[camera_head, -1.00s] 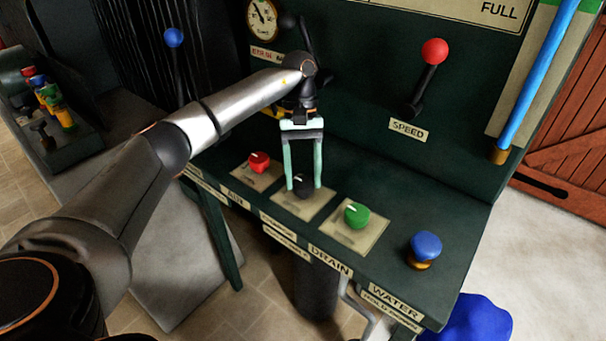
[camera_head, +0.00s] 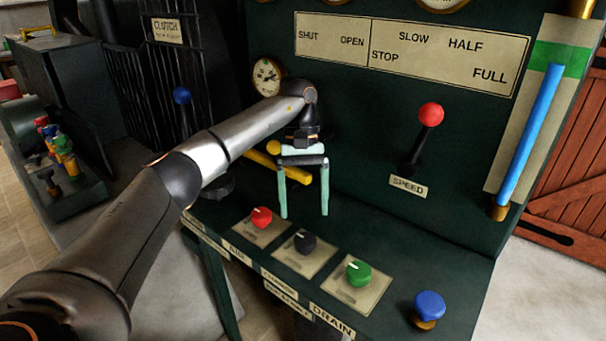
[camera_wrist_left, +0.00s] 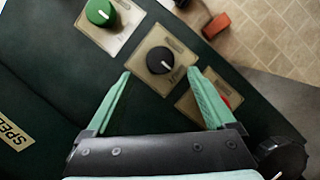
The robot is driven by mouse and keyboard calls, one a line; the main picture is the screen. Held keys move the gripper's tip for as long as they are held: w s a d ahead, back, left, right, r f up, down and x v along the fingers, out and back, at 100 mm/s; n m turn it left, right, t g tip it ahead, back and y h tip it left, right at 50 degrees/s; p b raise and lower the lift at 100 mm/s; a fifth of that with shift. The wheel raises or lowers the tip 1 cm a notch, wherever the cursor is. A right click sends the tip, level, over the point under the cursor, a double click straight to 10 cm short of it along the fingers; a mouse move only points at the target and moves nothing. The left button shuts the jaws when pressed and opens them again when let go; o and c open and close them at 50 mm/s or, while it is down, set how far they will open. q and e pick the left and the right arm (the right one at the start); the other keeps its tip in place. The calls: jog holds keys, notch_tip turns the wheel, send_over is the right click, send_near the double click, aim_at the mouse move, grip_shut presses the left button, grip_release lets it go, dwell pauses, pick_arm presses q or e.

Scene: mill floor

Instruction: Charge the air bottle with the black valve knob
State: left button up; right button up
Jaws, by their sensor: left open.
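The black valve knob (camera_head: 304,242) sits on a pale plate on the green console, between the red knob (camera_head: 261,217) and the green knob (camera_head: 358,273). It has a white pointer line. My left gripper (camera_head: 304,214) is open and empty, above and behind the black knob, apart from it. In the left wrist view the black knob (camera_wrist_left: 160,61) lies beyond the gap between the open fingertips (camera_wrist_left: 160,72). The red knob there is mostly hidden by a finger. The round gauge (camera_head: 267,76) is on the back panel; its reading is too small to tell. My right gripper is out of view.
A yellow lever (camera_head: 262,158) is partly hidden behind my gripper. A red-topped speed lever (camera_head: 430,115) stands on the panel at right. A blue knob (camera_head: 429,306) is at the console's front right. A blue-topped lever (camera_head: 182,97) stands at left.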

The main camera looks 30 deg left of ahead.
pick_arm(q)
jog(key=p+v, duration=0.2)
jog(key=v, duration=0.4)
dwell(0.5)
